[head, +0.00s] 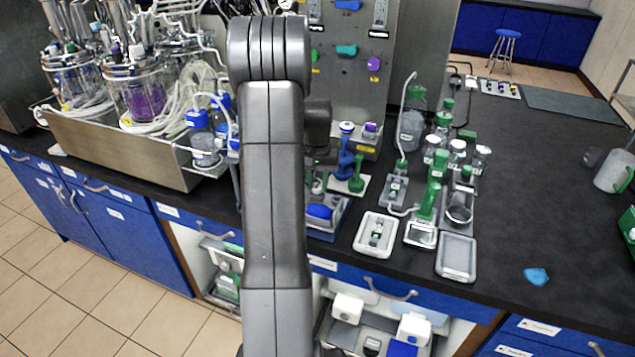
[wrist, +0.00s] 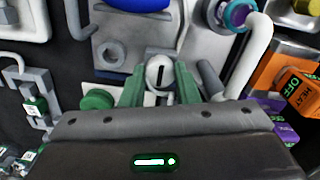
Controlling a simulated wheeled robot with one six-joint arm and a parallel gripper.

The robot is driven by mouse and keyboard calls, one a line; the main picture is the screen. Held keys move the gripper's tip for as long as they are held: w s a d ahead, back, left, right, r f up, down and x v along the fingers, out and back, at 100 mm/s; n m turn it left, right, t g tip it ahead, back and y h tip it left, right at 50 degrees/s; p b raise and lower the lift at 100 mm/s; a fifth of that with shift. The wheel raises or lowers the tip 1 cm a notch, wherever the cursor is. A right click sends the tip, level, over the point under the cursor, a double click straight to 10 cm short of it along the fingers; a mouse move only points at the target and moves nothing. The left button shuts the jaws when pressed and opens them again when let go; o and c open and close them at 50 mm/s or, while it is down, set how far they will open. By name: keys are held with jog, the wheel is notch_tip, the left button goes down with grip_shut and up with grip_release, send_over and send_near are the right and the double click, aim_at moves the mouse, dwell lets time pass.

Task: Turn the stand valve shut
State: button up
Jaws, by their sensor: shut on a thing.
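In the wrist view my gripper (wrist: 160,88) reaches up from the bottom edge, with a green finger on each side of a pale round knob. This knob, which looks like the stand valve (wrist: 160,70), has a dark upright line on its face. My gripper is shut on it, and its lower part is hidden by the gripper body. A grey plate with a ring lies just beyond it. In the head view my arm covers the middle of the picture, and the fingertips and the valve cannot be made out.
In the wrist view a blue part (wrist: 140,4) lies beyond the valve, and an orange box (wrist: 296,88) marked HEAT and OFF stands close at right. In the head view green-capped bottles (head: 412,125) and a grey tray (head: 456,270) are right of my arm.

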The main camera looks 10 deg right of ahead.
aim_at(318, 186)
jog(key=o, duration=1)
notch_tip(318, 186, up, 14)
jog(key=shift+f+b, duration=0.1)
jog(key=shift+b, duration=0.25)
jog(key=shift+f, duration=0.1)
notch_tip(318, 186, down, 14)
jog(key=shift+r+p, duration=0.2)
jog(key=shift+p, duration=0.15)
